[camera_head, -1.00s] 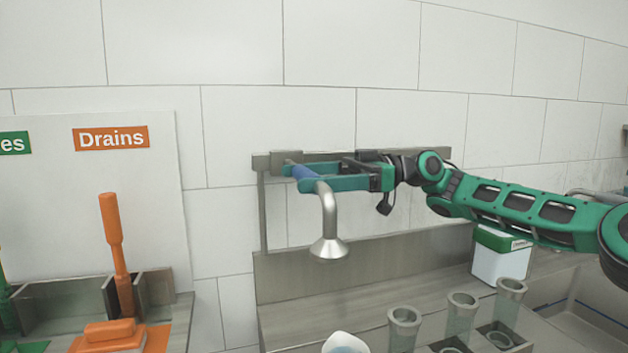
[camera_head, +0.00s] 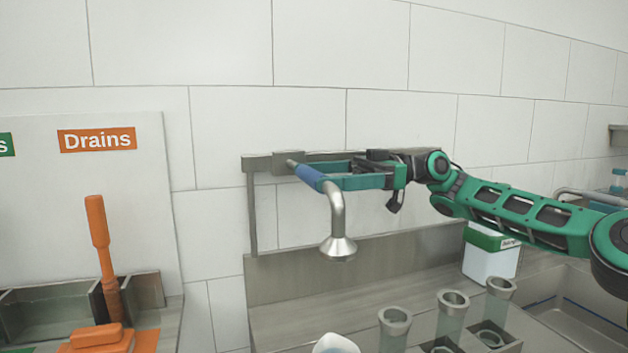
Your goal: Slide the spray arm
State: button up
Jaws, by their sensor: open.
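The spray arm (camera_head: 337,212) is a bent metal pipe with a blue sleeve (camera_head: 311,178) and a downward-facing, bell-shaped head (camera_head: 338,248). Its rear end meets a block (camera_head: 288,163) on the horizontal grey wall rail (camera_head: 257,164), near the rail's left end. My gripper (camera_head: 322,174) reaches in from the right with its teal fingers apart. The fingertips are at the right side of the blue sleeve, very close to it. I cannot tell whether they touch it. My gripper hides part of the rail behind it.
Below stand several clear cylinders with metal rims (camera_head: 395,320) and a white jug (camera_head: 336,344). A white box with a green lid (camera_head: 490,255) stands at the right beside a sink (camera_head: 575,310). An orange brush (camera_head: 103,255) is at the left. The wall above the rail is clear.

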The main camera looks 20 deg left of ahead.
jog(key=v, duration=0.9)
jog(key=shift+w, duration=0.25)
jog(key=x, duration=1)
jog(key=shift+s+d, duration=0.15)
jog(key=shift+s+a, duration=0.3)
jog(key=shift+a, duration=0.2)
jog(key=shift+w+f, duration=0.1)
jog(key=shift+f, duration=0.05)
